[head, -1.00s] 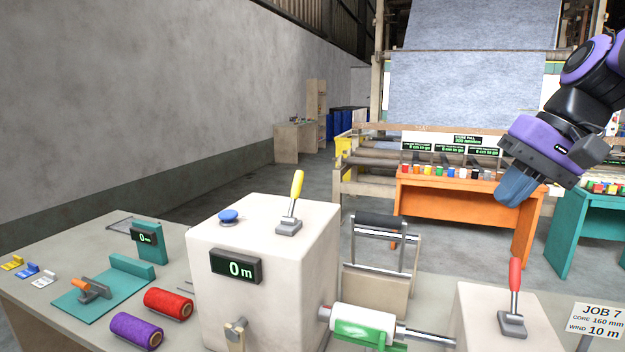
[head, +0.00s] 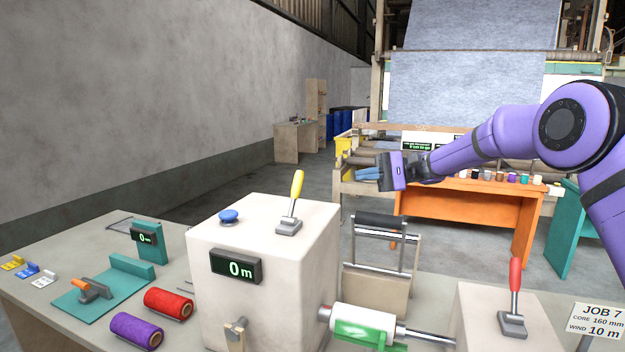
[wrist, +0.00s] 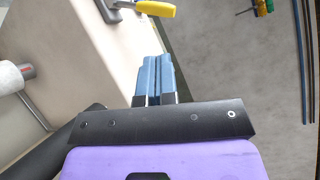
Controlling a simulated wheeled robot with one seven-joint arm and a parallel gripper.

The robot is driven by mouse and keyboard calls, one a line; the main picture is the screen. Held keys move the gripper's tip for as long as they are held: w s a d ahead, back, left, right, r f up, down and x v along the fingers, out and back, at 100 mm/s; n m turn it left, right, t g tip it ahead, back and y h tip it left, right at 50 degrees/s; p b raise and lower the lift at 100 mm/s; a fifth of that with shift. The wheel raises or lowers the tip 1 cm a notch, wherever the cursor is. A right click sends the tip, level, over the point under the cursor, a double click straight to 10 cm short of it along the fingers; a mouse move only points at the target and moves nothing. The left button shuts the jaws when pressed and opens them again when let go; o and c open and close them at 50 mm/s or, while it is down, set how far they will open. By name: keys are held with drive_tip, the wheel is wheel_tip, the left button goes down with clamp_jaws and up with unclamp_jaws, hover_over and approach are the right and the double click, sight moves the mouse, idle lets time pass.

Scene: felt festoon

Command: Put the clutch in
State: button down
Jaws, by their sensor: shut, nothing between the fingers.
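Two levers could be the clutch, and I see no label saying which. A yellow-handled lever (head: 296,192) stands on top of the white machine box (head: 262,225), tilted slightly right at its top. A red-handled lever (head: 515,290) stands upright on the lower white box at the right. My gripper (head: 358,173) is in the air right of the yellow lever, its blue fingers shut, empty and pointing left. In the wrist view the shut fingers (wrist: 158,75) show below the yellow handle (wrist: 156,9), apart from it.
A blue button (head: 228,216) and a display reading 0 m (head: 236,267) are on the machine box. A white roll (head: 363,322) sits on the shaft between the boxes. Red thread (head: 168,303) and purple thread (head: 136,331) spools lie left. A job sign (head: 599,322) stands right.

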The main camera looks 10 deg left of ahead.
sight(295, 194)
drive_tip(key=w+a+f+g+y, duration=0.1)
drive_tip(key=w+a+f+y, duration=0.1)
drive_tip(key=w+f, duration=0.2)
drive_tip(key=shift+w+a+f+g+y, duration=0.2)
drive_tip(key=shift+w+f+g+y, duration=0.1)
drive_tip(key=shift+w+f+y, duration=0.1)
drive_tip(key=shift+a, duration=0.1)
drive_tip(key=x, duration=0.9)
drive_tip(key=s, duration=0.1)
drive_tip(key=s+a+r, duration=0.1)
drive_tip(key=s, duration=0.1)
drive_tip(key=shift+s+a+r, duration=0.15)
drive_tip(key=shift+a+r, duration=0.15)
drive_tip(key=shift+a, duration=0.1)
drive_tip(key=shift+s+a+r, duration=0.1)
drive_tip(key=shift+s+r, duration=0.05)
drive_tip(key=shift+s, duration=0.1)
drive_tip(key=shift+r, duration=0.1)
